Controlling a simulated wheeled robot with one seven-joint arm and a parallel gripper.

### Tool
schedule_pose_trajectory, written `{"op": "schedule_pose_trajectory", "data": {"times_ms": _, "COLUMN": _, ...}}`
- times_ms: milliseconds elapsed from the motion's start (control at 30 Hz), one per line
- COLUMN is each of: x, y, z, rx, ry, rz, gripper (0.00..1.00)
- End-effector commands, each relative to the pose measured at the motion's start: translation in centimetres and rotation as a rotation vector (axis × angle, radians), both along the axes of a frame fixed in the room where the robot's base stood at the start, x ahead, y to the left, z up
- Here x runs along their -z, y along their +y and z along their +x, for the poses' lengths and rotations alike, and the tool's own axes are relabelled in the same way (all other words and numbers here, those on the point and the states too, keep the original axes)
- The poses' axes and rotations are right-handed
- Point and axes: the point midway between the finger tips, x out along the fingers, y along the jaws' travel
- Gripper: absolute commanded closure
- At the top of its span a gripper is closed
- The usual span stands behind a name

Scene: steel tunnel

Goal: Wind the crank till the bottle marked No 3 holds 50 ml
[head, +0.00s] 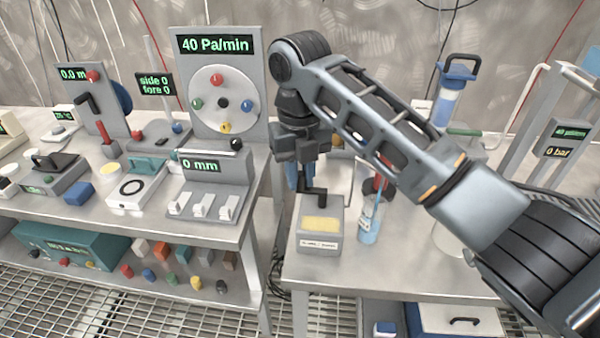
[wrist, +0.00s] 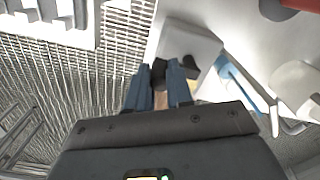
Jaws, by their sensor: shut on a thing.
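A grey box (head: 319,240) with a yellow panel stands at the left end of the right bench, and a black crank (head: 318,198) rises from its top. My gripper (head: 302,182) points down over the box, its blue fingers shut on the crank's black handle. In the wrist view the fingers of my gripper (wrist: 160,75) close around a dark piece beside the grey box (wrist: 190,44). A clear vessel with blue liquid (head: 369,224) stands right of the box; I cannot read a mark on it. The lettering on the box is too small to read.
Left bench: a dial panel reading 40 Pa/min (head: 219,66), a unit reading 0 mm (head: 214,183) and several devices. A blue-topped cylinder (head: 452,95) stands behind my arm. A gap separates the benches. The right bench's front (head: 400,272) is clear.

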Motion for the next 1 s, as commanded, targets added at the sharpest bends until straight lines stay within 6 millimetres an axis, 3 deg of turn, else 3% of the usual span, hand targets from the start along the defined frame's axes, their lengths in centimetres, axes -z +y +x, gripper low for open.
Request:
{"op": "schedule_pose_trajectory", "data": {"times_ms": 367, "x": -0.3, "y": -0.1, "z": 0.7, "rx": 0.164, "ry": 0.001, "rz": -0.001, "gripper": 1.00}}
{"op": "schedule_pose_trajectory", "data": {"times_ms": 1000, "x": -0.3, "y": -1.4, "z": 3.0, "rx": 0.760, "ry": 0.001, "rz": -0.001, "gripper": 1.00}}
